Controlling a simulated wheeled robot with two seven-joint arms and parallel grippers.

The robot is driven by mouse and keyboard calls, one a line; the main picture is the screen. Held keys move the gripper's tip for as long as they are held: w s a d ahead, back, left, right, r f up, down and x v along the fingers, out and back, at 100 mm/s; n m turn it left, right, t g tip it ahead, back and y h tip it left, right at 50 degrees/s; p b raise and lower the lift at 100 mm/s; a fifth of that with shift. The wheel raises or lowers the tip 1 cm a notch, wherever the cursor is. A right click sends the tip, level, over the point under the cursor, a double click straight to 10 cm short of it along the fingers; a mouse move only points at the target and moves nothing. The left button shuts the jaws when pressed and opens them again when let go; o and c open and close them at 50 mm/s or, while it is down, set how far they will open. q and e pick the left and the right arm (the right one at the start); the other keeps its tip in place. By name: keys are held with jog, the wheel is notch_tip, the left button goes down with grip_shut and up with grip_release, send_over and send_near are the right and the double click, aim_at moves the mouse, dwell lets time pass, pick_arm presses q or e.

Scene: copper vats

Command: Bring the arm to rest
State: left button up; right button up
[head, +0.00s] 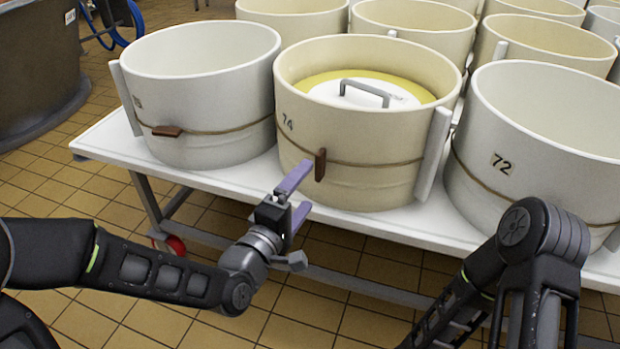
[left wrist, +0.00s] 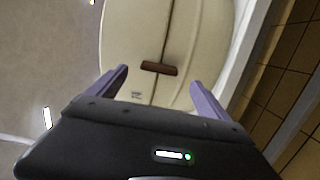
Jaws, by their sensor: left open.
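My left gripper (head: 301,196) is open and empty in the head view, in front of the cream tub marked 74 (head: 350,190). Its purple fingers point up toward the tub's small brown wooden toggle (head: 320,165) and the cord. In the left wrist view the two fingers (left wrist: 160,88) are spread apart, with the brown toggle (left wrist: 158,68) beyond them on the tub wall (left wrist: 190,30). A gap shows between fingers and toggle. My right arm shows at the lower right of the head view; its gripper is not visible.
The tubs stand on a white wheeled table (head: 230,185). A white tub (head: 200,100) stands left, the tub marked 72 (head: 545,130) right. A yellow lid with a handle (head: 364,93) sits inside tub 74. Several tubs fill the back. Tiled floor (head: 60,190) is open at left.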

pick_arm(q)
jog(key=shift+s, duration=0.1)
dwell(0.5)
jog(key=s+a+f+m+g+y, duration=0.1)
jog(key=s+f+m+g, duration=0.15)
jog(key=f, duration=0.55)
jog(key=s+a+f+m+g+y, duration=0.1)
jog(key=s+f+m+g, duration=0.15)
jog(key=f, duration=0.55)
jog(key=s+a+f+m+g+y, duration=0.1)
jog(key=s+a+f+m+g, duration=0.2)
jog(key=f, duration=0.6)
jog(key=s+a+f+m+g+y, duration=0.15)
jog(key=s+f+g, duration=0.55)
jog(key=s+f, duration=0.85)
notch_tip(320, 180, up, 28)
jog(key=s+d+m+p, duration=0.1)
jog(key=s+d+p, duration=0.1)
jog(key=p, duration=2.7)
jog(key=shift+r+h, duration=0.2)
jog(key=shift+h, duration=0.25)
pick_arm(e)
notch_tip(320, 180, up, 29)
jog(key=s+a, duration=0.2)
pick_arm(q)
jog(key=shift+w+d, duration=0.1)
pick_arm(e)
jog(key=shift+w, duration=0.1)
